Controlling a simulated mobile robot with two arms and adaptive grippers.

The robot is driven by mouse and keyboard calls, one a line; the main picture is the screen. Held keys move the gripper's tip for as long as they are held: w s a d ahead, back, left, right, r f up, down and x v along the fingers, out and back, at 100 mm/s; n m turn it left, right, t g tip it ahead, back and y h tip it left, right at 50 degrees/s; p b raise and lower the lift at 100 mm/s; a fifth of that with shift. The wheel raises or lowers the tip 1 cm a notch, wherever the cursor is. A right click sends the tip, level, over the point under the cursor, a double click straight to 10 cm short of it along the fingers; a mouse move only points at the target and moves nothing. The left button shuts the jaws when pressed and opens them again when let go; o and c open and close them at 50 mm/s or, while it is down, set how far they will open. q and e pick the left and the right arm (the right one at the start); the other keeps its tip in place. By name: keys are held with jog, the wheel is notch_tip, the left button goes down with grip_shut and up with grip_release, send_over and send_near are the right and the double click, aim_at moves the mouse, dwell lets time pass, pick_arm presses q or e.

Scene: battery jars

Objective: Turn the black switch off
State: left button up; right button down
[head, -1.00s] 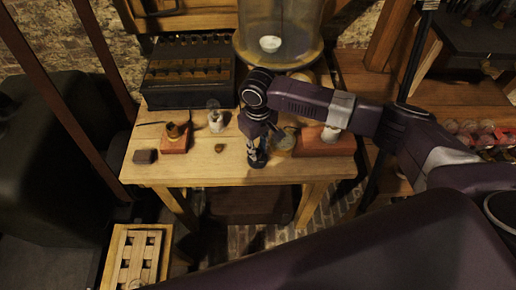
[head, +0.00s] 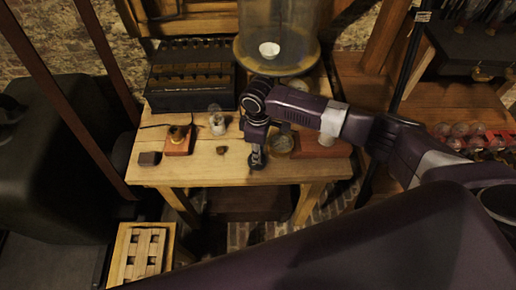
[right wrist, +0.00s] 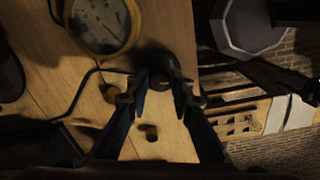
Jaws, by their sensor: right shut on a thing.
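My right gripper (head: 257,162) is at the front part of the wooden table (head: 225,177), pointing down. In the right wrist view, its two fingers (right wrist: 158,98) are closed in on a dark, rounded piece (right wrist: 153,66), which looks like the black switch. A dark cable runs to it from the left. In the head view the gripper hides the switch, and I cannot tell whether it is on or off. My left gripper is not in view.
A round gauge (right wrist: 100,22) is beside the gripper in the right wrist view. The front left is mostly clear.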

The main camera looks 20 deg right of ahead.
jog(key=n+p, duration=0.1)
jog(key=n, duration=0.4)
jog(key=shift+w+n, duration=0.1)
jog(key=shift+n, duration=0.2)
jog(key=n, duration=0.4)
jog(key=shift+n, duration=0.4)
jog(key=shift+w, duration=0.1)
jog(key=c, duration=1.7)
grip_release()
jog(key=shift+r, duration=0.1)
notch_tip(320, 180, up, 12)
jog(key=shift+f, duration=0.1)
